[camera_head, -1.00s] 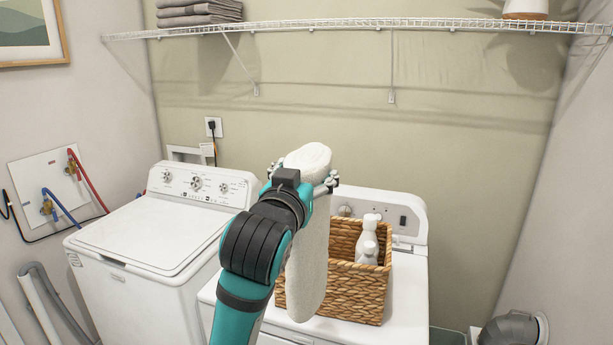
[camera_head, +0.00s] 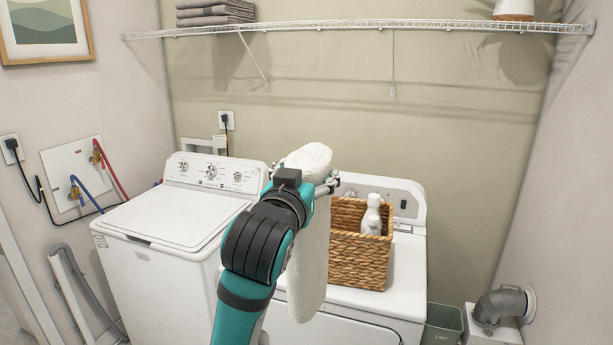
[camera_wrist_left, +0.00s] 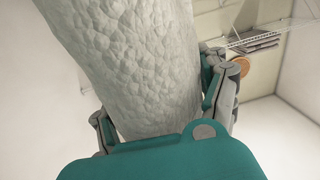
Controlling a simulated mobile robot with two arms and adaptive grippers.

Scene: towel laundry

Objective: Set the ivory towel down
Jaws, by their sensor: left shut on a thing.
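The ivory towel (camera_head: 313,240) hangs as a long, thick roll from my left gripper (camera_head: 318,187) in the head view. It hangs in front of the white dryer and the wicker basket, held in the air. In the left wrist view the towel (camera_wrist_left: 130,70) fills the space between the two fingers of my left gripper (camera_wrist_left: 160,108), which is shut on it. My arm hides part of the towel and most of the gripper in the head view. My right gripper is not in view.
A white washer (camera_head: 175,220) stands left, with a clear lid. A white dryer (camera_head: 350,325) stands right of it, bearing a wicker basket (camera_head: 358,262) with white bottles (camera_head: 372,215). A wire shelf (camera_head: 350,24) holds folded grey towels (camera_head: 215,12). A bin (camera_head: 442,325) stands right of the dryer.

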